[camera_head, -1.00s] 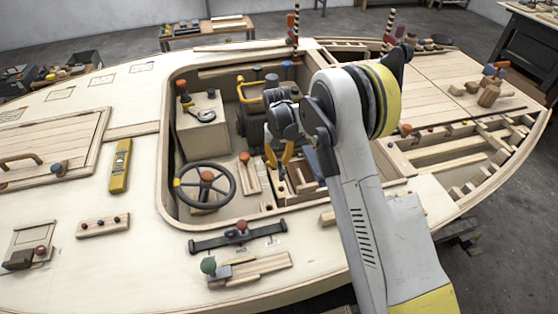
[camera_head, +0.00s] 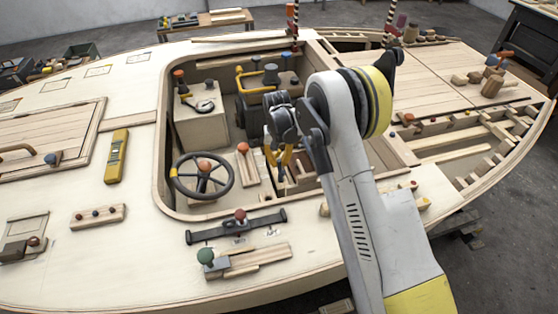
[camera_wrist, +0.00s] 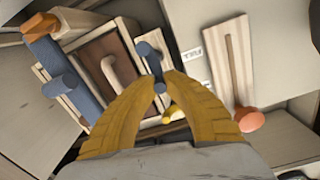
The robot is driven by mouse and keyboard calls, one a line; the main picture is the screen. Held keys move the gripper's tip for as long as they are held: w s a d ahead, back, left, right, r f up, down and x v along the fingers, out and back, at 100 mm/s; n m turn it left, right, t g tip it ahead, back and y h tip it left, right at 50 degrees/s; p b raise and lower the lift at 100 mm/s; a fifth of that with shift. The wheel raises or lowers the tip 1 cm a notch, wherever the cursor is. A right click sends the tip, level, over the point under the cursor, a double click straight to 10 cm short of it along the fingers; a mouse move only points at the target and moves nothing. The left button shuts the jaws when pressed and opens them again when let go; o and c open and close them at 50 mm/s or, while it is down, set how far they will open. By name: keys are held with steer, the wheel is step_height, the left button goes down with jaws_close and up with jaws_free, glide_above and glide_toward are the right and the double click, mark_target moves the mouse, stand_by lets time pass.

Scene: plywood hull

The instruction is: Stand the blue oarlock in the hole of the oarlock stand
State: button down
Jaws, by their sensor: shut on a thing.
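My gripper (camera_head: 279,172) hangs over the cockpit opening, right of the steering wheel, fingers pointing down. In the wrist view its two yellow fingers (camera_wrist: 160,84) meet around a dark blue-grey piece with a rounded end, which looks like the blue oarlock (camera_wrist: 150,54). The fingers hide part of it. Below the fingers is a wooden box (camera_wrist: 108,62) with a dark brown inside and a pale rounded bar. Two larger blue pieces (camera_wrist: 70,85) stand at its left. I cannot tell which part is the oarlock stand or see its hole.
A steering wheel (camera_head: 202,176) stands left of my gripper. A wooden strip with an orange knob (camera_wrist: 250,121) lies to the right in the wrist view. A black bar (camera_head: 235,228) lies on the near deck. The cockpit rim (camera_head: 160,170) surrounds the opening.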

steer(key=shift+f, duration=1.4)
steer(key=c, duration=1.5)
jaws_free()
steer(key=shift+o, duration=0.2)
step_height(320, 180, up, 12)
steer(key=shift+a, duration=0.15)
